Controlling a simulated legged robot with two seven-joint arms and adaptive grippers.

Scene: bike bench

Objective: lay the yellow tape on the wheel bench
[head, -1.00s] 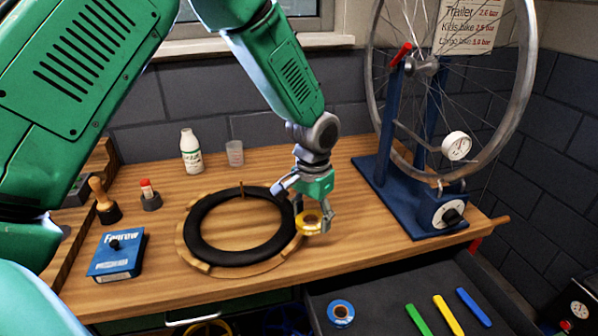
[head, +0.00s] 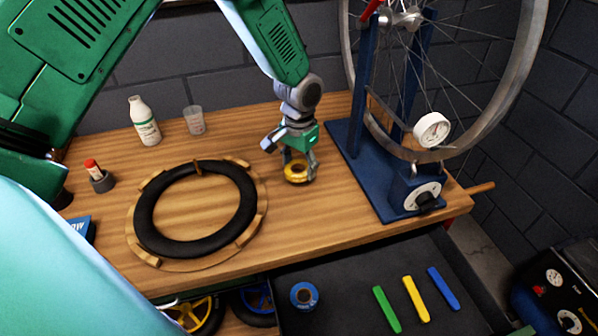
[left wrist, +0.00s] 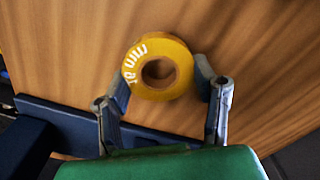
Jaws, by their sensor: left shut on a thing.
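The yellow tape (head: 296,172) is a small roll held between the fingers of my left gripper (head: 298,165). In the left wrist view the yellow tape (left wrist: 158,70) lies flat-side to the camera between the two fingertips of my left gripper (left wrist: 164,85), with white lettering on its face. The wheel bench (head: 290,215) is a wooden top; the tape is over its bare part, between the black tyre and the blue wheel stand. Whether the tape touches the wood cannot be told. My right gripper is not in view.
A black tyre (head: 150,215) lies on a round wooden holder left of the gripper. The blue truing stand (head: 372,170) with a wheel stands right. A white bottle (head: 145,122) and a cup (head: 194,121) stand behind. An open drawer (head: 345,290) holds blue tape (head: 304,296) and tyre levers.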

